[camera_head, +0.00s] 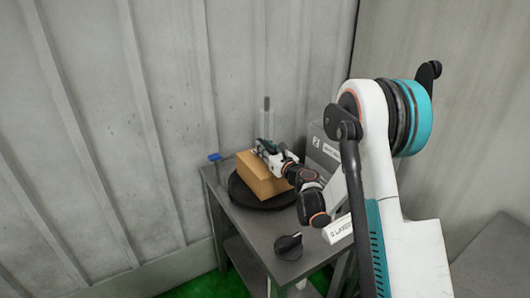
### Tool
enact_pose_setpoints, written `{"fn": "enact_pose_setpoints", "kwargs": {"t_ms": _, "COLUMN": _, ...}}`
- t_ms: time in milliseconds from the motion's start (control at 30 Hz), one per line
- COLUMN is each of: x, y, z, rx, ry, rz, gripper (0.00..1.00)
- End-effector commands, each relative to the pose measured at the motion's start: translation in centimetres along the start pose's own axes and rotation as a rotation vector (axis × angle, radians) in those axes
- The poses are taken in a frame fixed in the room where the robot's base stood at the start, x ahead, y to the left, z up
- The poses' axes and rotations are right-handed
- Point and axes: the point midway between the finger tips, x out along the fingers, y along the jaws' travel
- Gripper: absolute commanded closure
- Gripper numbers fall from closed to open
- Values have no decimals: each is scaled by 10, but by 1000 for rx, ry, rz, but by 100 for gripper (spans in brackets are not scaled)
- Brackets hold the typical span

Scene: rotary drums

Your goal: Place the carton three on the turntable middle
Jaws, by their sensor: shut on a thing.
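A brown carton (256,178) sits at the black round turntable (246,196) on a grey metal table, and appears to rest on or just above its top. I cannot tell whether a small gap is left under it. My gripper (264,150) is at the carton's upper right edge, shut on it. The fingertips are small and partly hidden. My arm comes in from the right and covers part of the table and of the turntable's right side.
The grey table (226,216) has a black knob (289,246) near its front. A grey box-like unit (318,149) stands behind my arm. A small blue item (214,157) is at the table's left back corner. Corrugated walls (110,120) close off the back and left.

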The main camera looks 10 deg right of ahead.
Motion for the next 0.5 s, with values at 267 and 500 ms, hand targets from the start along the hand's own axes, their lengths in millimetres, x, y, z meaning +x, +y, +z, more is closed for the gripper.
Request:
{"fn": "enact_pose_setpoints", "kwargs": {"t_ms": 267, "x": 0, "y": 0, "z": -2, "rx": 1, "ry": 0, "rz": 0, "gripper": 100}}
{"fn": "enact_pose_setpoints", "kwargs": {"t_ms": 500, "x": 0, "y": 0, "z": -4, "rx": 0, "ry": 0, "rz": 0, "gripper": 59}}
